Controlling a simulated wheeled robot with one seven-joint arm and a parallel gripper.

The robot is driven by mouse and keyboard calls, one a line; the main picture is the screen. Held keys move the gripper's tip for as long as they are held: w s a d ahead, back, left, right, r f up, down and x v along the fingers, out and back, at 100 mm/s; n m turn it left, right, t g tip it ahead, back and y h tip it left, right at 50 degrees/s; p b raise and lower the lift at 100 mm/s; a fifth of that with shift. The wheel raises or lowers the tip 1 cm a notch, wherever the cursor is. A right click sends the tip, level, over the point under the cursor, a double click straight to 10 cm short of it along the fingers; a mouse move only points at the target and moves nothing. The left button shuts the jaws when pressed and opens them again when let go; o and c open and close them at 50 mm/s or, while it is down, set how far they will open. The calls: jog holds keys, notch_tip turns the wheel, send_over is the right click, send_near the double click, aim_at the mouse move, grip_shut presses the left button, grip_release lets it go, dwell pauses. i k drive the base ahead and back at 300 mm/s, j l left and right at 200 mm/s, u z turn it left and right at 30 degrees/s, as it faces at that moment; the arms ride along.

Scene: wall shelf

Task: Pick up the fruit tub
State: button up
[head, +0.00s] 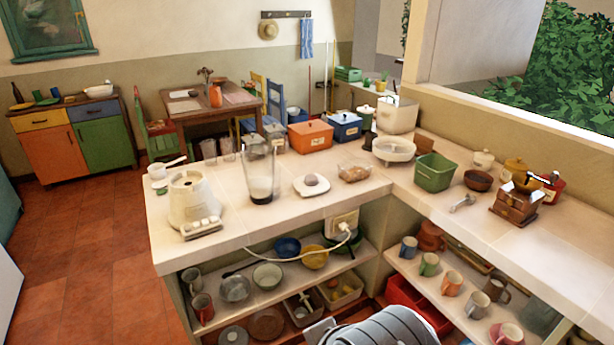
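I cannot tell for certain which container is the fruit tub. A small clear tub (353,171) with brownish contents stands on the counter, left of the corner. A green open tub (434,172) stands right of the corner; its inside is only partly visible. On the shelf below, a pale open bin (341,303) holds yellowish things that may be fruit. My gripper is not in view; only a grey ribbed part of my own body shows at the bottom edge, near the pale bin.
The L-shaped counter (330,208) has a blender jug (259,180), a white plate (311,187) and a small grinder (515,203) on it. A white cord (290,258) hangs across the left shelf from a socket. Bowls and mugs crowd the shelves. The counter's front right is clear.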

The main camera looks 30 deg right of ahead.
aim_at(358, 169)
jog(key=i+l+u, duration=0.7)
jog(key=l, duration=0.15)
jog(key=l+u, duration=0.2)
jog(key=l, duration=0.15)
jog(key=i+l+u, duration=0.25)
jog(key=l+u, duration=0.25)
jog(key=l, duration=0.25)
